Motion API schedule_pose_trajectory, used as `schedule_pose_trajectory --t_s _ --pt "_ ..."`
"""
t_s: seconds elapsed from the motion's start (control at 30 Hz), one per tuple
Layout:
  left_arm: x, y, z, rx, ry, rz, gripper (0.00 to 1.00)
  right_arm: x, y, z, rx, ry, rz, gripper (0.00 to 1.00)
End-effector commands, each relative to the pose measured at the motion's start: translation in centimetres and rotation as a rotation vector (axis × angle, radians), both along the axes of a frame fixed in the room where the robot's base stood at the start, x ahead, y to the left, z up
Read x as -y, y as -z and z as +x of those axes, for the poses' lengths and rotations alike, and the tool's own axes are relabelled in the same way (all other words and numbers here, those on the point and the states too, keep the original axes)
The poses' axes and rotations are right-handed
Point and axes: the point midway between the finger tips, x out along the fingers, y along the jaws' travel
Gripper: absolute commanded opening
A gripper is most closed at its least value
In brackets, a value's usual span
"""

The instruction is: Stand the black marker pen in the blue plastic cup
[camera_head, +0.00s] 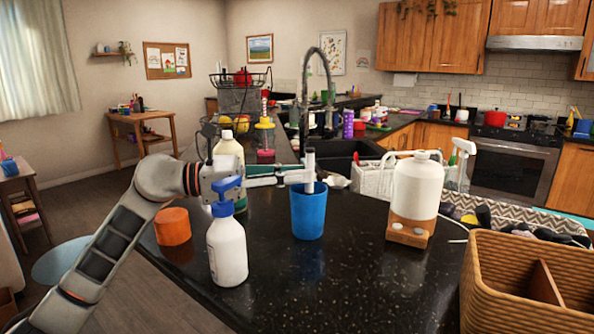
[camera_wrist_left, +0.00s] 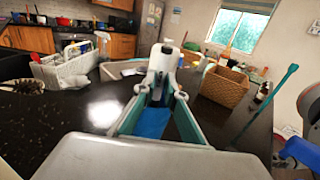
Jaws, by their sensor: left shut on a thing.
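The blue plastic cup (camera_head: 308,214) stands upright on the dark counter in the head view. Part of it also shows between my fingers in the left wrist view (camera_wrist_left: 152,123). My left gripper (camera_head: 304,177) reaches in from the left, just above the cup, and is shut on the marker pen (camera_head: 310,158). In the left wrist view the fingertips (camera_wrist_left: 163,92) hide much of the pen. My right gripper is not in view.
A white spray bottle (camera_head: 227,248) with a blue head and an orange container (camera_head: 173,226) stand left of the cup. A large white jug (camera_head: 416,186) stands to its right. A wicker basket (camera_head: 490,275) fills the right front. Counter before the cup is clear.

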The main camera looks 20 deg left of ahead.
Motion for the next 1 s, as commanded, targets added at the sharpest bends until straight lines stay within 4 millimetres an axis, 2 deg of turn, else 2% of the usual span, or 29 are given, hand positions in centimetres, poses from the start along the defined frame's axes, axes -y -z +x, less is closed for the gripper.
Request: schedule_pose_trajectory --t_s 0.23,0.3,0.33,0.73,0.87,1.0 --pt "0.0 0.0 0.0 0.001 0.000 0.000 0.00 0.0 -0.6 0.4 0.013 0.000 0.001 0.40" --pt "0.0 0.0 0.0 0.001 0.000 0.000 0.24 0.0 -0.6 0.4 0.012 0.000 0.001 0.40" --pt "0.0 0.0 0.0 0.001 0.000 0.000 0.30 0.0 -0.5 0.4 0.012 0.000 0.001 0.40" --pt "-0.3 0.0 -0.1 0.001 -0.002 0.001 0.30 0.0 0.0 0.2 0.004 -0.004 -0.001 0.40" --pt "-1.6 0.1 -0.6 0.000 -0.003 0.002 0.30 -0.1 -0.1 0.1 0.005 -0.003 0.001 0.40" --pt "-4.1 0.1 -1.7 -0.002 -0.004 0.004 0.30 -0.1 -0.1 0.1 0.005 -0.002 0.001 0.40"
